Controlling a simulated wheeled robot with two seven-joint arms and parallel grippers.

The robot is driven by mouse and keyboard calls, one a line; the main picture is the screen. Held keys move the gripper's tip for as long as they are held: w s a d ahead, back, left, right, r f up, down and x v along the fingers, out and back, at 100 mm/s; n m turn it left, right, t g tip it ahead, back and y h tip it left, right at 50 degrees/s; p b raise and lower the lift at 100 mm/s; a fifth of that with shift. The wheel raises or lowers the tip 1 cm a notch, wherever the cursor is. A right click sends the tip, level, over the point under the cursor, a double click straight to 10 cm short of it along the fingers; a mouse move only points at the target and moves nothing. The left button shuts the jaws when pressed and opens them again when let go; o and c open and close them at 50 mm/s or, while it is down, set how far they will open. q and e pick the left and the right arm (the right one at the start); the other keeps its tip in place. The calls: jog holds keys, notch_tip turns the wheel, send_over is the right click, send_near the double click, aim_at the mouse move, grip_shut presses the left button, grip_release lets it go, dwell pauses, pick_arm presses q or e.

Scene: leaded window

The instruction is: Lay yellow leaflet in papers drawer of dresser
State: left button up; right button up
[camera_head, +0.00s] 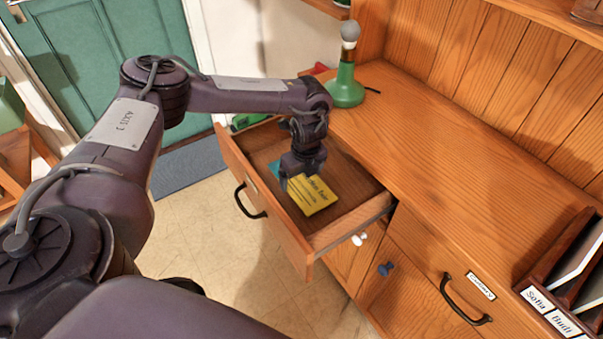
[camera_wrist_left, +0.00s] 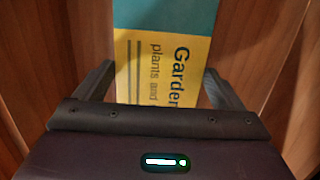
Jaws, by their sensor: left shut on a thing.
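The yellow leaflet (camera_head: 314,196) has a teal band at one end and dark print. In the head view it is inside the outline of the open drawer (camera_head: 346,222) of the dresser (camera_head: 450,150). I cannot tell whether it touches the drawer floor. My left gripper (camera_head: 290,181) points down into the drawer and is shut on the leaflet. In the left wrist view the leaflet (camera_wrist_left: 150,62) shows between the two fingers (camera_wrist_left: 158,85), with "Garden" readable on it. My right gripper is not in view.
A green lamp (camera_head: 345,91) stands on the dresser top near the drawer's back corner. A green object (camera_head: 247,121) lies at the drawer's far left end. A rack with name labels (camera_head: 553,310) stands at the right. The dresser top is mostly clear.

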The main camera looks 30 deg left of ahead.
aim_at(305, 186)
pick_arm(q)
jog(key=o, duration=0.7)
notch_tip(305, 186, up, 13)
jog(key=d+p, duration=0.1)
jog(key=shift+s+d+p, duration=0.35)
jog(key=shift+d, duration=0.05)
